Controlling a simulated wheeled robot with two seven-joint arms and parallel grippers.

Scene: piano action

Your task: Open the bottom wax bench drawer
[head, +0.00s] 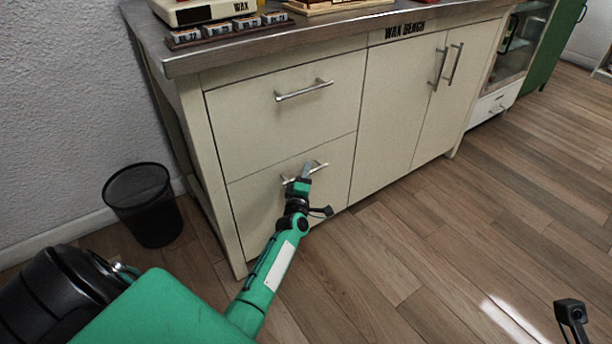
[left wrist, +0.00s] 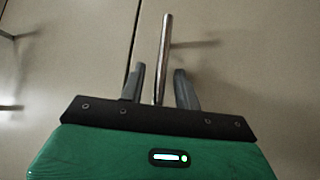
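The wax bench (head: 300,120) has two stacked drawers on its left side. The bottom drawer (head: 262,212) looks shut, its front flush with the bench. Its bar handle (head: 321,166) is partly hidden by my left gripper (head: 306,172). In the left wrist view the handle bar (left wrist: 164,60) runs between the two spread fingers of my left gripper (left wrist: 160,88), with a gap on each side. My right gripper cannot be made out; only a dark piece of my right arm shows at the lower right of the head view.
The top drawer handle (head: 304,90) sits above, and cupboard doors (head: 430,90) are to the right. A black mesh bin (head: 146,205) stands left of the bench. The wooden floor (head: 440,240) in front is clear.

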